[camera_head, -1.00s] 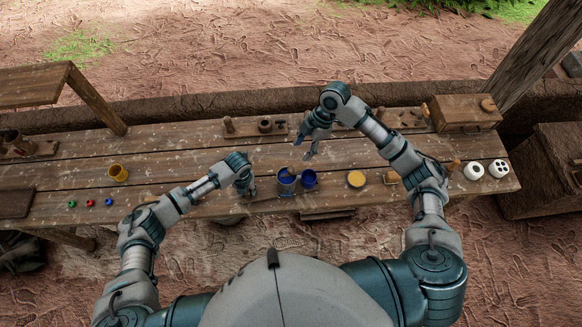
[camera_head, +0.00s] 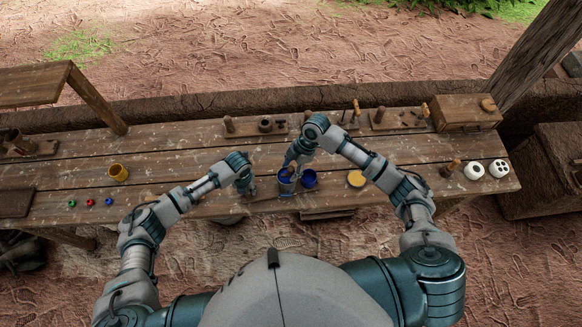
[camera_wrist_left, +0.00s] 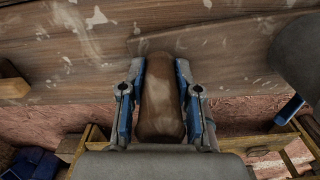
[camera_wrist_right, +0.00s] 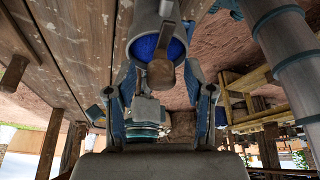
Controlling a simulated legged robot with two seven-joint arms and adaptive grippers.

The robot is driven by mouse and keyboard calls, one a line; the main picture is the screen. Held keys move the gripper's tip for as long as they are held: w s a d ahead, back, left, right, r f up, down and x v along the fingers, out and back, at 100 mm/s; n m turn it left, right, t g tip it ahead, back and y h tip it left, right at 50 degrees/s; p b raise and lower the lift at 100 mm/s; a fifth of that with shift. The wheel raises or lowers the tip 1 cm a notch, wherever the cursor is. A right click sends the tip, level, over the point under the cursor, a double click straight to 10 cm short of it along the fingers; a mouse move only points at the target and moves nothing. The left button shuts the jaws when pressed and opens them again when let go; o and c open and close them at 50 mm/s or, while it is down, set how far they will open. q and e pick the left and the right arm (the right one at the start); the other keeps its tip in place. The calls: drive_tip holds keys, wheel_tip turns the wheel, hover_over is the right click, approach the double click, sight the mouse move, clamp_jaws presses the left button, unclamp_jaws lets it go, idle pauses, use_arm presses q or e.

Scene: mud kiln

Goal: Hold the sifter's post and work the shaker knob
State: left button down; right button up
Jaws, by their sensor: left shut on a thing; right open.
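My left gripper (camera_head: 248,188) is shut on a brown rounded wooden post (camera_wrist_left: 160,98), which fills the gap between its blue-padded fingers in the left wrist view. To its right stands a grey cup with a blue inside (camera_head: 286,187); this seems to be the sifter. My right gripper (camera_head: 292,164) is open over that cup's far side. In the right wrist view a wooden knob (camera_wrist_right: 161,73) shows between the spread fingers, in front of the cup's blue inside (camera_wrist_right: 147,47). I cannot tell whether the fingers touch it. The right forearm hides part of the bench behind.
A second blue cup (camera_head: 309,179) stands close to the right. Wooden peg stands and a wooden box (camera_head: 465,116) line the back edge.

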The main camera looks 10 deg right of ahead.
clamp_jaws()
drive_tip(key=shift+a, duration=1.8)
drive_tip(key=shift+r, duration=0.1)
drive_tip(key=shift+c, duration=0.6)
unclamp_jaws()
drive_tip(key=shift+o, duration=0.6)
drive_tip(key=shift+d, duration=0.1)
drive_tip(key=v, duration=1.2)
drive_tip(key=shift+w, duration=0.1)
